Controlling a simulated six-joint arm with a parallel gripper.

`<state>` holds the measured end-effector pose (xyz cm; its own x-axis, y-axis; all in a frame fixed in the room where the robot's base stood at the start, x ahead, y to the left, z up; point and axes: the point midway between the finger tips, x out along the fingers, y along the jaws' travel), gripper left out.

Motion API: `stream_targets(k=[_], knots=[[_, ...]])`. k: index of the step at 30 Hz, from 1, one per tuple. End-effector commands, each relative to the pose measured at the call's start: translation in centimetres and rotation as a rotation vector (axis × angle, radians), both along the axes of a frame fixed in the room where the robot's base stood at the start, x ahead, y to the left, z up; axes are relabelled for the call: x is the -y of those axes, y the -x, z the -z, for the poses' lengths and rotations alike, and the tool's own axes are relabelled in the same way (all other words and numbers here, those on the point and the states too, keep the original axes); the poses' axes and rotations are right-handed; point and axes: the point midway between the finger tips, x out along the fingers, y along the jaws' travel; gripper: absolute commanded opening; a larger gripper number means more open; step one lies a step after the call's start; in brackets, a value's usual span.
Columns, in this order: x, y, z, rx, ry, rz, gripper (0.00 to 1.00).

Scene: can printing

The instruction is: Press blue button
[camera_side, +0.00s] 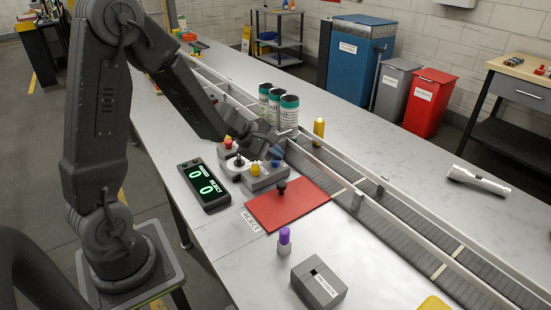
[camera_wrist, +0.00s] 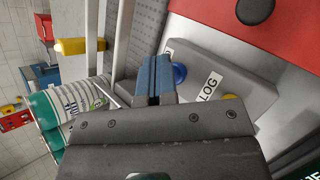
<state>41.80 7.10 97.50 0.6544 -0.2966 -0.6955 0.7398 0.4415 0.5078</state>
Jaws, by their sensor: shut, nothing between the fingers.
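The blue button (camera_wrist: 180,74) sits on a grey control box (camera_wrist: 245,88) in the wrist view, partly hidden by my fingers. My gripper (camera_wrist: 153,72) is shut and empty, its blue fingertips just left of the button in that picture. I cannot tell whether they touch it. In the side view, my gripper (camera_side: 277,154) is low over the right end of the control box (camera_side: 262,181), and the button cannot be told apart from the blue fingertips there. A yellow button (camera_side: 255,169) stands beside it, with a black-topped control and a red knob (camera_side: 228,142) further left.
A red mat (camera_side: 287,206) with a black knob lies in front of the box. A counter display (camera_side: 203,185) stands left. Several cans (camera_side: 289,115) and a yellow cylinder (camera_side: 319,130) stand by the conveyor (camera_side: 400,220) behind. A purple-topped stamp (camera_side: 284,241) stands nearer.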

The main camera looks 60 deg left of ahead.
Motion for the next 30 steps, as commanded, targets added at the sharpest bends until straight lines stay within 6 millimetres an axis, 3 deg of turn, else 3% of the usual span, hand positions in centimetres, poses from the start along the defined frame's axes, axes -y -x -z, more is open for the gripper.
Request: stream_targets(k=[17, 30], knots=[[0.0, 0.1, 0.4, -0.003, -0.001, -0.001, 0.0], [0.0, 0.1, -1.9, -0.001, -0.001, 0.0, 0.0]])
